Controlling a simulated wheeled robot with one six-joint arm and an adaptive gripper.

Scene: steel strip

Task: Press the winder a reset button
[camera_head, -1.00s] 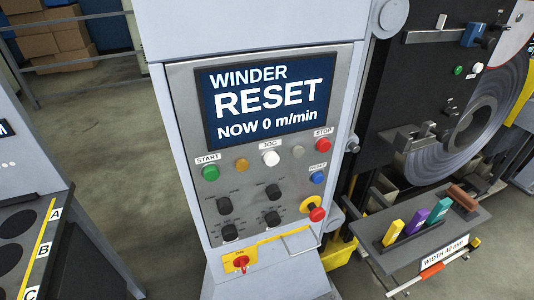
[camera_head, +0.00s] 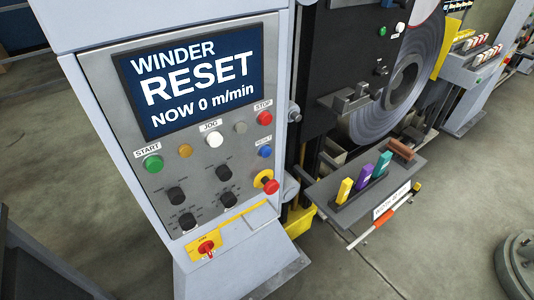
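The winder control panel (camera_head: 117,109) faces me at the left of the head view, on a pale grey cabinet. Its screen (camera_head: 190,80) reads "WINDER RESET NOW 0 m/min". The blue reset button (camera_head: 265,151) is at the panel's right side, under a small RESET label. The red stop button (camera_head: 264,118) is above it, and a red emergency button on a yellow ring (camera_head: 268,184) is below it. A green start button (camera_head: 153,163) and a white jog button (camera_head: 215,140) are to the left. My gripper is not in view, and nothing covers the reset button.
A shelf (camera_head: 330,205) with yellow, purple and teal pieces juts out right of the cabinet. A steel coil (camera_head: 400,85) is on the dark machine behind it. A yellow plate with a red switch (camera_head: 206,247) is below the panel. Open floor (camera_head: 430,240) lies at the right.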

